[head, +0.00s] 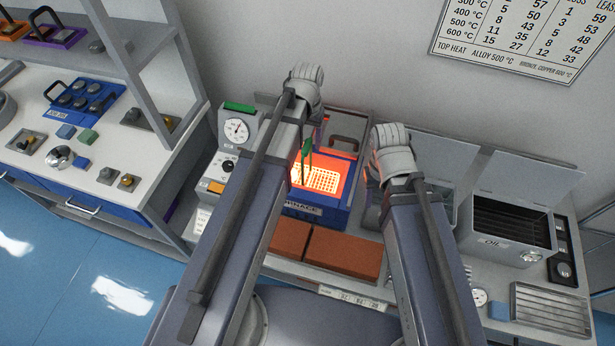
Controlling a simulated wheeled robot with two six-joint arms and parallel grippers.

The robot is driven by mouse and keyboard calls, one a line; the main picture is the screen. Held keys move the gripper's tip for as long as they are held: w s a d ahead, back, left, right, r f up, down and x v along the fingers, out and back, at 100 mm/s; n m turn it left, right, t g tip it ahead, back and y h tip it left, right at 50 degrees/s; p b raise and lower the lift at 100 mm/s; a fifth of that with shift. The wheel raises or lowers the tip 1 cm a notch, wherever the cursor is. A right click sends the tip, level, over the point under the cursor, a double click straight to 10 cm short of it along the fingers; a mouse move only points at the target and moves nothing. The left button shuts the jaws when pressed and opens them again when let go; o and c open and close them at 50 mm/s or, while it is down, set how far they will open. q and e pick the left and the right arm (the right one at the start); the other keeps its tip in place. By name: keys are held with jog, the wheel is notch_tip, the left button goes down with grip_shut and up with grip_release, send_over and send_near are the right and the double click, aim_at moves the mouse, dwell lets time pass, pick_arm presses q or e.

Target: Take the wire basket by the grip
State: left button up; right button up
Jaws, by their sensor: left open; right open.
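The wire basket (320,179) sits inside the glowing orange opening of the blue furnace (302,209). Its green grip (307,148) stands up above it on thin dark wires, close to the right edge of my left arm. My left gripper (306,82) is beyond the grip in the picture, up against the background of the wall, and is open and apart from the grip. My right gripper (391,150) is to the right of the furnace opening, open and empty. The fingertips of both grippers are hard to make out. My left arm hides the furnace's left side.
Reddish bricks (342,253) lie in front of the furnace. A gauge unit (237,128) stands to its left. An open-lidded oil tank (507,231) stands at the right, near a slatted grey rack (551,309). A side bench (60,150) with small blocks is at the left.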

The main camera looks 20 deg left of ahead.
pick_arm(q)
jog(key=shift+s+f+b, duration=0.2)
jog(key=shift+f+b, duration=2.4)
jog(key=shift+f, duration=0.3)
grip_shut()
jog(key=shift+r, duration=0.1)
